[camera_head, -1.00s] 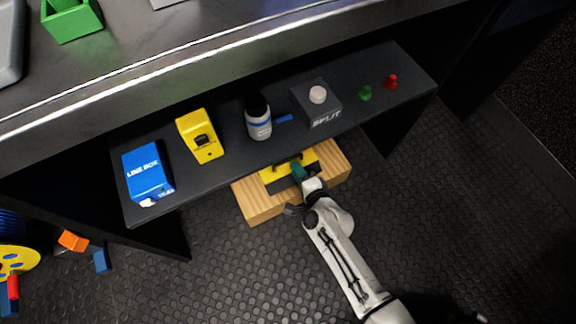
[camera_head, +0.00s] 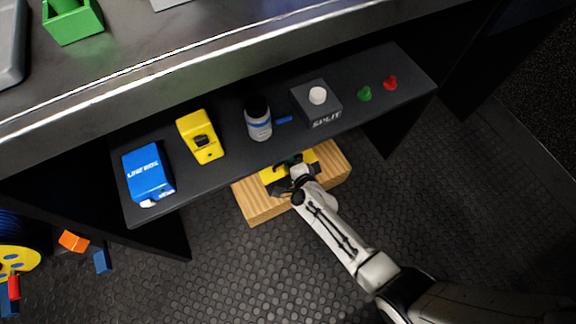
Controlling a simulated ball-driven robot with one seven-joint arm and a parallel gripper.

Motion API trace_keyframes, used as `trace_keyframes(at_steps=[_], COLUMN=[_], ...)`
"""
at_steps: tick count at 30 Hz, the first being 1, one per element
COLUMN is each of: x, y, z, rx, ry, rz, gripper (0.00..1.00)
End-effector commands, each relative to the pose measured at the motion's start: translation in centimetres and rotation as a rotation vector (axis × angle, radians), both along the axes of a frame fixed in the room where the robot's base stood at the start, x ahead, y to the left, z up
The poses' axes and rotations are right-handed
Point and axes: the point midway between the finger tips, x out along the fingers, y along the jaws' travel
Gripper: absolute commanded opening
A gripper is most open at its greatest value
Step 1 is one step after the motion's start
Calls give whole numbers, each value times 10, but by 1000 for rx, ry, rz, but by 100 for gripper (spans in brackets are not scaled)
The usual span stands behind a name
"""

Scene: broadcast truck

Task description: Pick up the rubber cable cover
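The rubber cable cover (camera_head: 268,175), a yellow and black piece, lies on a wooden block on the floor under the shelf's front edge. My gripper (camera_head: 292,161) is over the middle of the cover and hides part of it. Its fingers are small, dark and mostly covered by my wrist, so I cannot tell whether they are open or touching the cover.
The wooden block (camera_head: 262,208) stands on the studded floor (camera_head: 230,270). The dark shelf (camera_head: 225,175) above holds a blue box (camera_head: 147,172), a yellow device (camera_head: 200,136), a bottle (camera_head: 258,120) and a grey split box (camera_head: 315,103). Floor in front is clear.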

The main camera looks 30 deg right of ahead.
Motion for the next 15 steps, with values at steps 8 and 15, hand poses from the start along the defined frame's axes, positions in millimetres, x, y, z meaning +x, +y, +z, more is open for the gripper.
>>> trace_keyframes(at_steps=[8, 15], x=[0, -1], y=[0, 0], z=[0, 0], rx=[0, 1], ry=[1, 1], rz=[0, 0], gripper=[4, 0])
